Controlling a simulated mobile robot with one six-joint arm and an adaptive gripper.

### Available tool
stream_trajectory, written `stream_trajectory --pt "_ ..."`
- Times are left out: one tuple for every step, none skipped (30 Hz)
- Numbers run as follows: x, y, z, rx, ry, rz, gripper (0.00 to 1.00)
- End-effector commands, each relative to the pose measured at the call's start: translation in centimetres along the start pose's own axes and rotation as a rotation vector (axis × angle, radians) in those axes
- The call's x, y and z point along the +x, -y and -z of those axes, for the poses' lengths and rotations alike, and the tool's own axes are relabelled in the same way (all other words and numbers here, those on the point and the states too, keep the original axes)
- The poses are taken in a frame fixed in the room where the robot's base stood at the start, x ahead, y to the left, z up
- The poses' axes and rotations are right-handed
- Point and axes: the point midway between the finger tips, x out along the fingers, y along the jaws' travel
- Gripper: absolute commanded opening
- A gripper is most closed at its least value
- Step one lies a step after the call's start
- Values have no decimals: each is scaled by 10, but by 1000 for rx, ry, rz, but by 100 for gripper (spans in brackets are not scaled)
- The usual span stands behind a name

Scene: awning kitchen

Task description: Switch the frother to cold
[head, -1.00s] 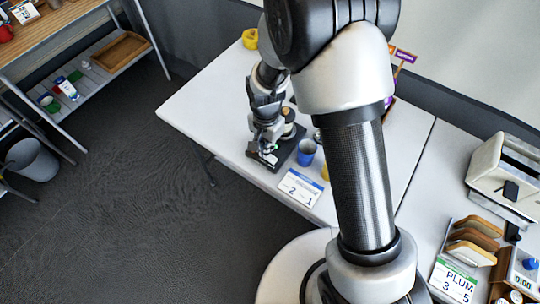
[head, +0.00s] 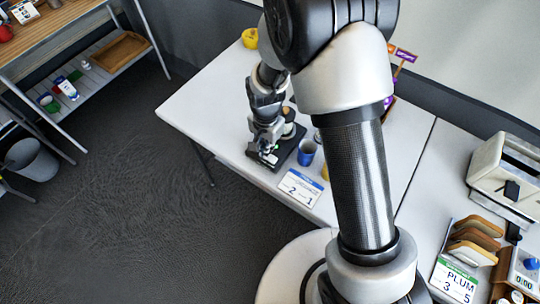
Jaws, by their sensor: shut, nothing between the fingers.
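The frother's black base (head: 283,157) stands on the white table, left of a blue cup. Its upper part is mostly hidden behind my gripper and wrist, with a wooden-coloured top just showing. My gripper (head: 266,158) is shut and empty, low over the front left part of the base. Its fingertips are small here, and I cannot tell if they touch the frother. The frother's hot or cold setting is too small to read.
The blue cup (head: 306,152) stands close right of the base. A card (head: 301,187) reading 2 and 1 stands in front. A yellow cup (head: 250,38) is at the back. The white table's left part (head: 205,100) is clear. A toaster (head: 503,180) is far right.

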Motion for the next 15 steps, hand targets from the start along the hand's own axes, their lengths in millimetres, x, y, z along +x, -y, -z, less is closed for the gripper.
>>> stream_trajectory --pt "2 0 0 0 0 0 0" --pt "2 0 0 0 0 0 0" --pt "3 0 0 0 0 0 0" --pt "4 0 0 0 0 0 0" --pt "4 0 0 0 0 0 0" --pt "5 0 0 0 0 0 0" --pt "6 0 0 0 0 0 0" --pt "6 0 0 0 0 0 0" --pt "7 0 0 0 0 0 0" --pt "8 0 0 0 0 0 0" --pt "8 0 0 0 0 0 0" --pt "9 0 0 0 0 0 0" --pt "10 0 0 0 0 0 0" --pt "10 0 0 0 0 0 0" --pt "11 0 0 0 0 0 0"
